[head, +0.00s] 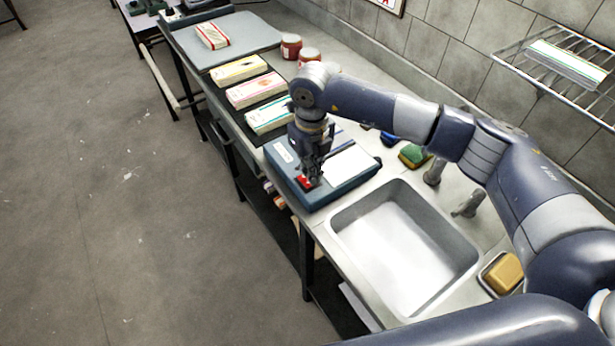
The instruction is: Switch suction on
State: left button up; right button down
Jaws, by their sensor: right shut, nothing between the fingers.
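A blue-grey box-shaped device (345,186) with a white top panel and a pale label stands on the counter beside the sink. A red switch (306,183) sits at its front corner. My right gripper (312,180) points down over this corner, with its fingertips at the red switch. The fingers are shut and hold nothing. Whether they press the switch or only hover just over it, I cannot tell; they partly hide it. My left gripper is out of view.
A steel sink (352,218) lies right of the device, with a yellow sponge (503,272) in a dish. Folded cloth packs (254,90) lie in a row on the left, near red jars (291,46). A wire rack (540,85) hangs on the wall. A green-yellow sponge (413,155) lies behind the device.

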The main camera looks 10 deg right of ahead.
jog(key=shift+s+f+b, duration=0.1)
jog(key=shift+f+b, duration=0.85)
jog(key=shift+f, duration=0.2)
dwell(0.4)
jog(key=shift+r, duration=0.15)
jog(key=shift+r+p, duration=0.45)
jog(key=shift+r, duration=0.15)
jog(key=shift+r+p, duration=1.3)
jog(key=shift+r, duration=1.55)
jog(key=shift+f, duration=0.1)
